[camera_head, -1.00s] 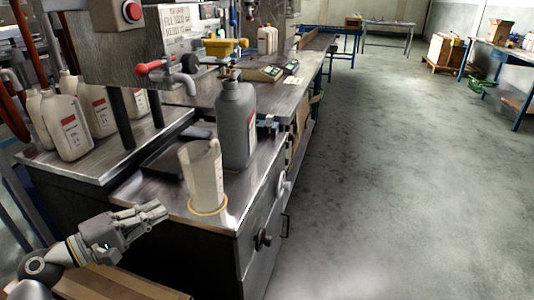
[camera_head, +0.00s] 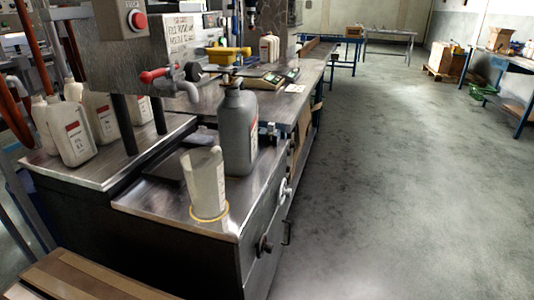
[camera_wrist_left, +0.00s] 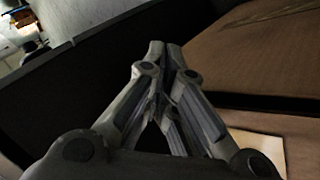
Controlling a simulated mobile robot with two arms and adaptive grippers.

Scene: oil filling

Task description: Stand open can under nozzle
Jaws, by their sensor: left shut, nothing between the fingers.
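A grey can (camera_head: 238,132) with a label stands upright on the steel counter, just right of the nozzle (camera_head: 190,92). I cannot tell whether its neck is open. The nozzle hangs from the filling machine beside a red-handled valve. A translucent measuring jug (camera_head: 205,183) stands in front of the grey can on a yellow ring (camera_head: 209,215). Several white cans (camera_head: 70,135) stand on the raised steel surface at the left. My right gripper is in neither view.
The filling machine (camera_head: 120,50) has a red button and dark posts at the left. A scale (camera_head: 268,78) and a yellow item (camera_head: 228,54) lie further back.

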